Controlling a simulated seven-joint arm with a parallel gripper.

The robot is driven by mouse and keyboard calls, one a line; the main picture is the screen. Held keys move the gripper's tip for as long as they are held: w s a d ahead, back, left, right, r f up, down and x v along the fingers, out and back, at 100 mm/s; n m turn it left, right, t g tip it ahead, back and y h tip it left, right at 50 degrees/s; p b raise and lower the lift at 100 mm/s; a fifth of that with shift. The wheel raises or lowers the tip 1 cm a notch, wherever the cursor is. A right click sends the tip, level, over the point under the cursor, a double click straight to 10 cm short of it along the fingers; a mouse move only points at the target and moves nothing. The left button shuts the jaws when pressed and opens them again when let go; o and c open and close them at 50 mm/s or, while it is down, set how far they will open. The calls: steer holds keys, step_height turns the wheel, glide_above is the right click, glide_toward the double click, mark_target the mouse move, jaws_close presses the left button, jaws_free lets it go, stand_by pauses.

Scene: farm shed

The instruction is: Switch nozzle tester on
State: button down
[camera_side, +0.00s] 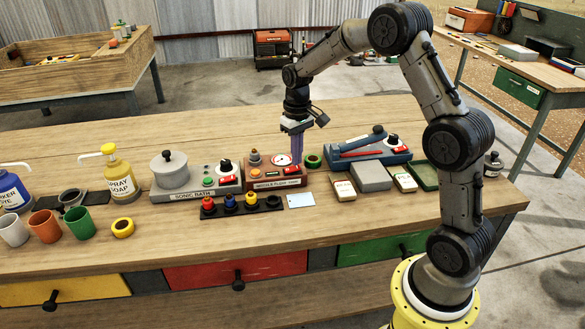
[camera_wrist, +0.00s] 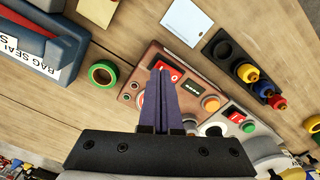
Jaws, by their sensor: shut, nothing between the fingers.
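The nozzle tester is a small brown box (camera_side: 262,173) in the middle of the bench, with a front label, a round white dial (camera_side: 282,160) and a knob at its left. It also shows in the wrist view as a brown box (camera_wrist: 134,90), with a red switch-like part (camera_wrist: 176,74), a dark display (camera_wrist: 193,88) and an orange round button (camera_wrist: 210,103). My gripper (camera_side: 296,160) points down over the tester's right part, its purple fingers shut and empty. In the wrist view the fingertips (camera_wrist: 162,72) overlap the red part's edge. Contact and switch position cannot be told.
The sonic bath (camera_side: 178,194) stands close left of the tester. A green tape roll (camera_side: 313,160) and the blue bag sealer (camera_side: 350,151) are at its right. A rack of coloured nozzles (camera_side: 218,211) and a pale card (camera_side: 300,200) lie in front. The bench behind is clear.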

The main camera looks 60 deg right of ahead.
mark_target(297, 167)
steer(key=shift+f, duration=0.8)
stand_by(0.4)
steer(key=shift+r, duration=0.1)
steer(key=shift+r, duration=3.45)
